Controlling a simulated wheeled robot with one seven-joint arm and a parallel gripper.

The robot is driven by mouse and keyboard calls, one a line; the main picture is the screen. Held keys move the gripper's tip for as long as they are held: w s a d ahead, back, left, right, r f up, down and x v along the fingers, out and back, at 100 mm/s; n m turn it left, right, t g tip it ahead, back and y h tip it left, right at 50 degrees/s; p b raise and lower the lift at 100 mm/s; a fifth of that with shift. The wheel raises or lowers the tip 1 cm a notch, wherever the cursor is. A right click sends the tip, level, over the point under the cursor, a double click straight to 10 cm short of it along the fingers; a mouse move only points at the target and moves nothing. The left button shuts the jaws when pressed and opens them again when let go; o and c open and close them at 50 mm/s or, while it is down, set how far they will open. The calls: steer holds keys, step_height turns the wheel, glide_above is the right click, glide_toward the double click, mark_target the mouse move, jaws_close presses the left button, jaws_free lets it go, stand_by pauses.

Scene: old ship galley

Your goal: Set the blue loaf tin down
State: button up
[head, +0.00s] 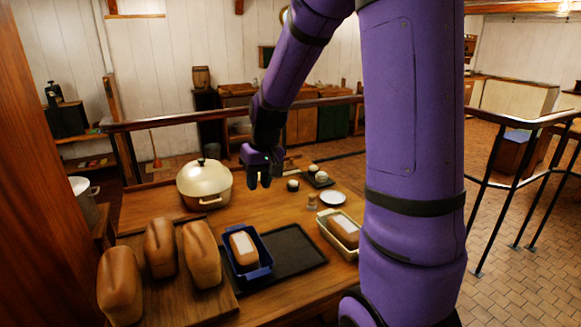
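The blue loaf tin (264,272) holds a brown loaf with a pale label on top. It stands upright at the left end of the black tray (297,252); I cannot tell whether its base lies fully on the tray. My gripper (259,185) points down over the table, beyond the tin and apart from it.
A wooden board (205,302) with several loaves lies left of the tin. A cream pot (205,187) stands behind. A cream loaf tin (350,252) is right of the tray, near a small plate (333,198) and a jar (312,201). The tray's right part is bare.

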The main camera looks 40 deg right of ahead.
steer(key=s+a+r+t, duration=0.1)
steer(key=s+a+r, duration=0.2)
steer(key=s+r, duration=0.2)
steer(key=s+a+r+n+t, duration=0.1)
steer(key=s+a+r, duration=0.2)
steer(key=s, duration=0.7)
steer(key=s+a+r+n+t+h, duration=0.1)
steer(key=s+a+r, duration=0.2)
steer(key=s+r, duration=0.4)
steer(key=shift+s+t, duration=0.15)
steer(key=shift+t, duration=0.15)
steer(key=shift+d, duration=0.15)
